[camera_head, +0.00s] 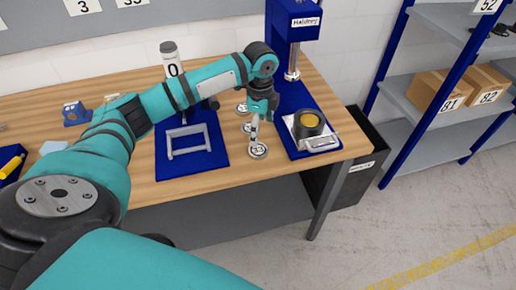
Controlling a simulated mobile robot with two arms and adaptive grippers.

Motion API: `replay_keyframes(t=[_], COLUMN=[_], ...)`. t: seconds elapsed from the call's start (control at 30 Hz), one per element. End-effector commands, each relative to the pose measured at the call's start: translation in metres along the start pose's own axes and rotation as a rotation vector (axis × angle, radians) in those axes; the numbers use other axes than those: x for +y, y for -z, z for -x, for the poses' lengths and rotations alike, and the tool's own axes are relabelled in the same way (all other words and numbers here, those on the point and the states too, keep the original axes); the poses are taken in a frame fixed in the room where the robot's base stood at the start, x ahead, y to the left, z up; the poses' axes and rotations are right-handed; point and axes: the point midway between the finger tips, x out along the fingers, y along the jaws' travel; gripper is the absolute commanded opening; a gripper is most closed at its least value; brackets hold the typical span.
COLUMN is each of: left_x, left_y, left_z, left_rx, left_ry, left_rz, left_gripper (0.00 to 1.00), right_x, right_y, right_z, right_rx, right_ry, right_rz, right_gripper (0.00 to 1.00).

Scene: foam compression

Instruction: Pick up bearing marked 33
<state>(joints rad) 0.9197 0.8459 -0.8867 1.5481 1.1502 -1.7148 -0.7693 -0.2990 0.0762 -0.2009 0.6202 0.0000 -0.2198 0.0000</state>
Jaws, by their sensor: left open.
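The bearing marked 33 (258,150) is a small silver ring with a tag, lying on the wooden table between two blue mats; its number is small but looks like 33. Two more silver bearings lie behind it, one just behind (246,128) and one farther back (241,108). My left gripper (255,138) points down just above and behind the bearing marked 33. It is open, and I see nothing held. Whether its fingertips touch the bearing I cannot tell. My right gripper is out of view.
A grey frame (187,141) lies on the left mat. A black bin (352,165) stands past the table (275,168)'s right edge.

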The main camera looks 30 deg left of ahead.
Motion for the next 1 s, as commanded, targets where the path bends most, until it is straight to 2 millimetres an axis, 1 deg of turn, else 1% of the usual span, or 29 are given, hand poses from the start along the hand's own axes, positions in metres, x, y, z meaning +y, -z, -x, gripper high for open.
replay_keyframes(t=[0.03, 0.1, 0.27, 0.37, 0.5, 0.63, 0.77, 0.93, 0.97, 1.0], left_x=[0.001, 0.001, 0.000, 0.003, 0.008, 0.008, 0.007, 0.007, 0.007, 0.007], left_y=[0.000, 0.000, 0.000, 0.000, -0.003, -0.002, -0.002, -0.002, -0.002, -0.002], left_z=[-0.008, -0.017, -0.029, -0.036, -0.056, -0.074, -0.080, -0.081, -0.081, -0.081], left_rx=[-0.002, -0.001, 0.000, -0.001, -0.002, 0.000, 0.000, 0.000, 0.000, 0.000], left_ry=[-0.003, -0.001, 0.000, -0.002, -0.003, 0.000, 0.002, 0.003, 0.003, 0.003], left_rz=[0.000, 0.000, -0.001, -0.001, -0.001, 0.000, -0.001, -0.001, -0.001, -0.001], left_gripper=[0.85, 0.85, 0.85, 0.85, 0.85, 0.85, 0.85, 0.85, 0.83, 0.78], right_x=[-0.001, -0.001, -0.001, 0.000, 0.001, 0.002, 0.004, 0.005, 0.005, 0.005], right_y=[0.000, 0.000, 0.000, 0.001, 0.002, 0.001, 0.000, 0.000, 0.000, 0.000], right_z=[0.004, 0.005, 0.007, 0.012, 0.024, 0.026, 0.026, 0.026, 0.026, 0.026], right_rx=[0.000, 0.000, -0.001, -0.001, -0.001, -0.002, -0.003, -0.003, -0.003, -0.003], right_ry=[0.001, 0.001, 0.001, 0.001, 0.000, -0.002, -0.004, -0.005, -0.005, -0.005], right_rz=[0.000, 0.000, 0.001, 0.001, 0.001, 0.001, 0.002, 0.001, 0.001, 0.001], right_gripper=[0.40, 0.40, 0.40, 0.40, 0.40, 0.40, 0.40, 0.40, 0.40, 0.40])
